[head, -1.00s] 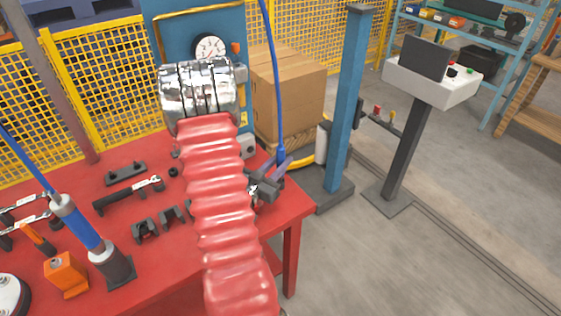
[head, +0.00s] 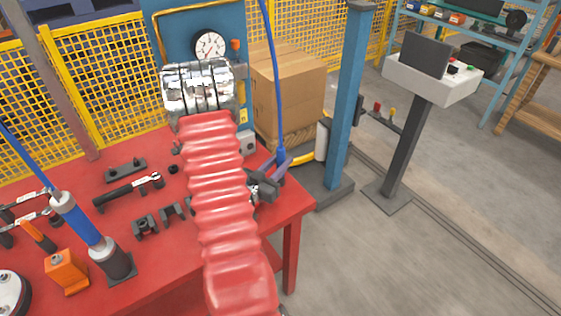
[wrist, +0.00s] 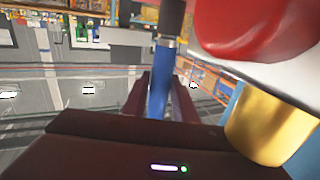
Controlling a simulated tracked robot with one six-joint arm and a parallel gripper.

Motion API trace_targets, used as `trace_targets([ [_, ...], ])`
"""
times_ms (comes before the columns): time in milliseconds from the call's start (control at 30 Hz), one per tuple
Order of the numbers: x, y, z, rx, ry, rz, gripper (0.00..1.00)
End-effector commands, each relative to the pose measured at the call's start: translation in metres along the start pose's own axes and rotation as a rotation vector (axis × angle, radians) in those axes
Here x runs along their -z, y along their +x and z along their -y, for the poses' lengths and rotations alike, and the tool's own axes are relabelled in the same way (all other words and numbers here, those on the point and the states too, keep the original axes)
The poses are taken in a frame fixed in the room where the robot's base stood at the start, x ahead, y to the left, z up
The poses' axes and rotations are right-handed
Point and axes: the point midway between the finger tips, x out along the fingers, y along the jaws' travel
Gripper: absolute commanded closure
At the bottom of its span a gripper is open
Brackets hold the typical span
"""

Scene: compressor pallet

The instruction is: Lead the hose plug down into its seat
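My gripper (head: 282,168) is at the right rear corner of the red table, partly hidden behind my red ribbed arm. A blue hose (head: 276,85) hangs from above and runs down to it. In the wrist view, the dark fingers of my gripper (wrist: 160,95) lie close on both sides of a blue piece of the hose plug (wrist: 158,78). A metal ring and a dark end continue from it to the picture's top edge. I cannot make out the seat for certain, nor whether the plug touches it.
The red table (head: 175,255) carries several dark clamps, wrenches and an orange block (head: 66,272). A blue cylinder (head: 80,220) stands at left. A gauge (head: 210,47), a cardboard box (head: 287,95) and a blue post (head: 349,100) stand behind.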

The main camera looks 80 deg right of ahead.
Motion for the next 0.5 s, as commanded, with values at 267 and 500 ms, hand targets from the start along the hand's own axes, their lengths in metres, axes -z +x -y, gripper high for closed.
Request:
trace_targets([
  [267,0.0003,0.0000,0.0001,0.000,0.000,0.000,0.56],
  [500,0.0001,-0.0005,0.0001,0.000,0.000,0.000,0.56],
])
